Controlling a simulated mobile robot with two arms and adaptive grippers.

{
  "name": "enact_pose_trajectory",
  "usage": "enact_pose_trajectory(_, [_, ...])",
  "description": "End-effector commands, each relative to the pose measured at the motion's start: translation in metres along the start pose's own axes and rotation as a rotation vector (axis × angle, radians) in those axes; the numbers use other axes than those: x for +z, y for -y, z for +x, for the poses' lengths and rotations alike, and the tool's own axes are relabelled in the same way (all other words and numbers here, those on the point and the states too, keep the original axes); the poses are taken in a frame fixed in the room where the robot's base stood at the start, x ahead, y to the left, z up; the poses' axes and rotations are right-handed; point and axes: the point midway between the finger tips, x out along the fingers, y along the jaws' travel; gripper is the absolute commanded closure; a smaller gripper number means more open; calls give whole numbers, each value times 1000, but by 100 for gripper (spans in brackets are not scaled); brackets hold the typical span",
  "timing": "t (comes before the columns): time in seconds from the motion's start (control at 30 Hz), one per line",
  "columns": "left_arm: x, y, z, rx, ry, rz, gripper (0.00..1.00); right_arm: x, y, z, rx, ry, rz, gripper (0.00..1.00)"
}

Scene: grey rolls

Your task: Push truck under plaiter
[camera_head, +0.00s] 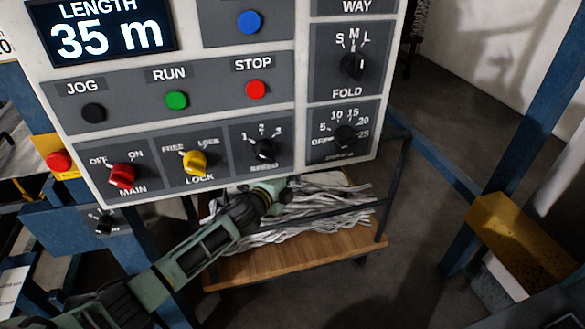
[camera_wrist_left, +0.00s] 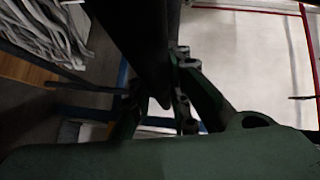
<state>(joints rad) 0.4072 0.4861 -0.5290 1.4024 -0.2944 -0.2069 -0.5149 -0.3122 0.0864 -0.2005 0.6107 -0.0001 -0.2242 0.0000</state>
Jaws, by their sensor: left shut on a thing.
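The truck is a low cart with a wooden deck (camera_head: 290,262) and dark metal rails. A heap of grey-white strips (camera_head: 325,205) lies on it, and the strips also show at the upper left of the left wrist view (camera_wrist_left: 45,35). My left arm comes in from the lower left. Its gripper (camera_head: 280,190) is just below the control panel, at the truck's near side. It is shut, apparently on the truck's dark rail; the exact contact is hidden. In the left wrist view the fingers (camera_wrist_left: 160,105) show dark and close together. My right gripper is out of view.
The control panel (camera_head: 220,130) with knobs and buttons overhangs the truck and hides part of it. Blue frame posts (camera_head: 545,90) and a yellow block (camera_head: 525,240) stand at the right. Bare grey floor (camera_head: 420,230) lies between the truck and the right post.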

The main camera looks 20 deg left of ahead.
Motion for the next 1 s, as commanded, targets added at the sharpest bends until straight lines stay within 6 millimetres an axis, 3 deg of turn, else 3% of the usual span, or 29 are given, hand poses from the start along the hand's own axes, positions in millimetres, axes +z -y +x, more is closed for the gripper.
enact_pose_trajectory(0.1, [6,0,0,3,13,10,100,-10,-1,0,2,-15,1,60])
enact_pose_trajectory(0.13, [6,0,0,2,13,10,82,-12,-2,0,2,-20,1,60])
enact_pose_trajectory(0.33, [5,1,0,0,10,6,65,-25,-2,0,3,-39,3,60])
enact_pose_trajectory(0.73, [4,1,-5,-1,7,3,64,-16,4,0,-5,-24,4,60])
enact_pose_trajectory(1.0, [4,0,-49,1,7,4,64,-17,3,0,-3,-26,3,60])
